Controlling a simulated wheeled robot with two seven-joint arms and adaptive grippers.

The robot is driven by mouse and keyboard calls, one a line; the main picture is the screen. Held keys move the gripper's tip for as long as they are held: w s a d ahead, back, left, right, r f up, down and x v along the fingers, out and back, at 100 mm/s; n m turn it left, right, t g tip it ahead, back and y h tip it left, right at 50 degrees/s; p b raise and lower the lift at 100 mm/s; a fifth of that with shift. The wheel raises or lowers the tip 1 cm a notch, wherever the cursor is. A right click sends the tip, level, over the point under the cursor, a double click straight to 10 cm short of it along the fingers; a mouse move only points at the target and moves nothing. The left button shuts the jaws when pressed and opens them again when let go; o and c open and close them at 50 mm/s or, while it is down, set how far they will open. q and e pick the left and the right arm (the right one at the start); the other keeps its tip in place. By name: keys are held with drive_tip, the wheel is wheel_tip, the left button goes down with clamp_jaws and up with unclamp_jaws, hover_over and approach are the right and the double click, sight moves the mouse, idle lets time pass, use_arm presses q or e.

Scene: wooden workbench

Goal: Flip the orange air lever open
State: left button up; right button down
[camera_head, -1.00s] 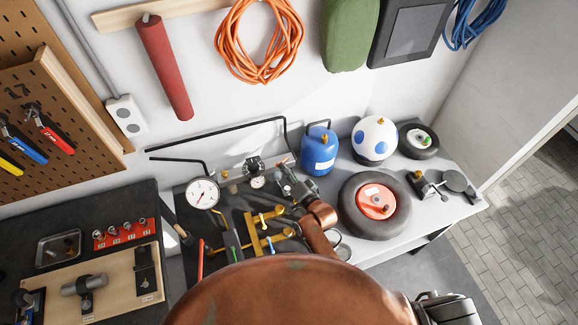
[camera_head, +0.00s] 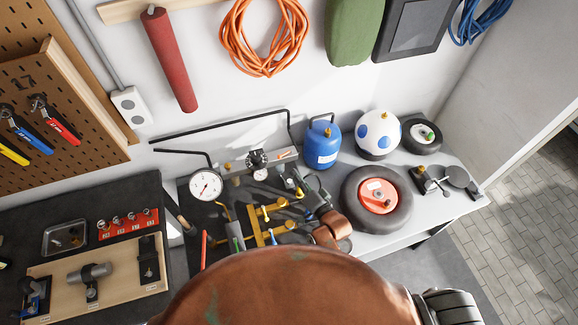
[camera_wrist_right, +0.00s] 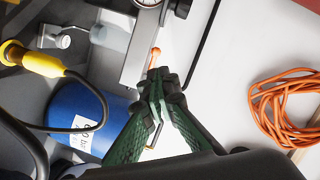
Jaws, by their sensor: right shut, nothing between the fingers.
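The small orange air lever (camera_wrist_right: 154,57) shows just beyond my right fingertips in the right wrist view, on a pale metal bar (camera_wrist_right: 141,48). Its near end is close to or behind the fingertips; I cannot tell if they touch. In the head view the lever (camera_head: 286,154) is a tiny orange mark on the bar at the back of the bench. My right gripper (camera_wrist_right: 158,82), dark with green fingers, is shut and empty. In the head view it (camera_head: 300,178) is in front of the bar, partly hidden by its own arm. My left gripper is not in view.
A blue tank (camera_head: 322,146) stands right of the lever. A white dial gauge (camera_head: 205,185) and brass pipework (camera_head: 262,215) lie left of and before the gripper. Black pipe runs along the wall.

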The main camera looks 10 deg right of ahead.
drive_tip(key=shift+v, duration=1.7)
